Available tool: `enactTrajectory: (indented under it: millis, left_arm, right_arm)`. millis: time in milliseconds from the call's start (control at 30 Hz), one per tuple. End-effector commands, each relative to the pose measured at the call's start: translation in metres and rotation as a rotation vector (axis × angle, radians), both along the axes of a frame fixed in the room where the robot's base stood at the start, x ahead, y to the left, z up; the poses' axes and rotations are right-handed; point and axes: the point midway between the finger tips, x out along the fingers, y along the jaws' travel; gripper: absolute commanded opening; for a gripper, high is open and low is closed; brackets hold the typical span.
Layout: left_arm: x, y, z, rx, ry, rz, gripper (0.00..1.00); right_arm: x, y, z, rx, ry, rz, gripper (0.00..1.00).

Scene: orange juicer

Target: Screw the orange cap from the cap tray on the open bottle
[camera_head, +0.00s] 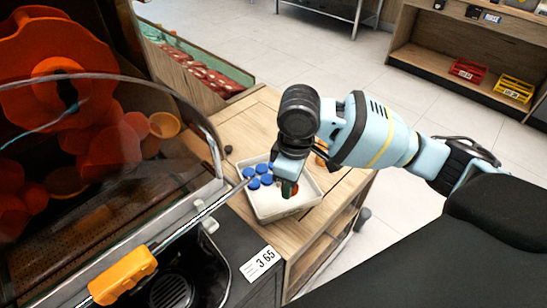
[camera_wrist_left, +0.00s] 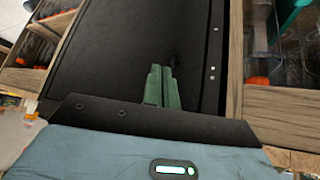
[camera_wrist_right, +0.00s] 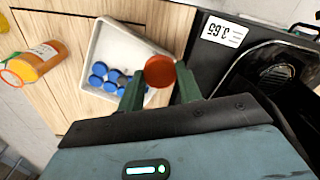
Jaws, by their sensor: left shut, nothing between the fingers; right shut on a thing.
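My right gripper (camera_wrist_right: 158,88) is shut on the orange cap (camera_wrist_right: 159,71), which shows between its two green fingertips in the right wrist view. The gripper (camera_head: 288,187) is over the white cap tray (camera_head: 272,214) in the head view, where it partly hides the cap. The tray (camera_wrist_right: 118,38) holds several blue caps (camera_wrist_right: 97,80). An orange bottle (camera_wrist_right: 38,60) with a white label stands on the wooden top beside the tray; in the head view my right arm mostly hides it. My left gripper (camera_wrist_left: 162,87) is shut and empty before a dark panel, outside the head view.
The orange juicer (camera_head: 60,70) with its clear curved cover fills the left. A metal rod with an orange handle (camera_head: 122,276) juts out near the tray. A dark counter with a price label (camera_head: 260,263) borders the wooden top (camera_head: 240,125). Shelves stand at the back right.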

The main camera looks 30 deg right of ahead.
Motion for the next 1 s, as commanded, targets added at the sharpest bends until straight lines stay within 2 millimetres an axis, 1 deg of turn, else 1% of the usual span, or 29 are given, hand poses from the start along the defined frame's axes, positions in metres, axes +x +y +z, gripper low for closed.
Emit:
enactTrajectory:
  millis: [100,400,600,800,1000]
  left_arm:
    - [-0.003,0.0,-0.001,0.001,0.006,0.0,0.0]
    - [-0.007,0.0,-0.003,0.001,0.015,-0.001,0.0]
    - [-0.007,0.0,-0.002,0.001,0.014,-0.001,0.0]
    - [-0.005,0.0,-0.002,0.0,0.01,0.0,0.0]
    - [-0.001,0.0,-0.001,0.001,0.003,0.0,0.0]
  right_arm:
    - [-0.013,0.003,0.008,-0.001,0.003,-0.135,0.14]
    - [-0.048,0.006,0.025,-0.01,0.014,-0.481,0.14]
    - [-0.066,0.007,0.032,-0.018,0.018,-0.651,0.14]
    - [-0.073,0.007,0.035,-0.022,0.02,-0.726,0.14]
    - [-0.074,0.007,0.035,-0.021,0.02,-0.734,0.14]
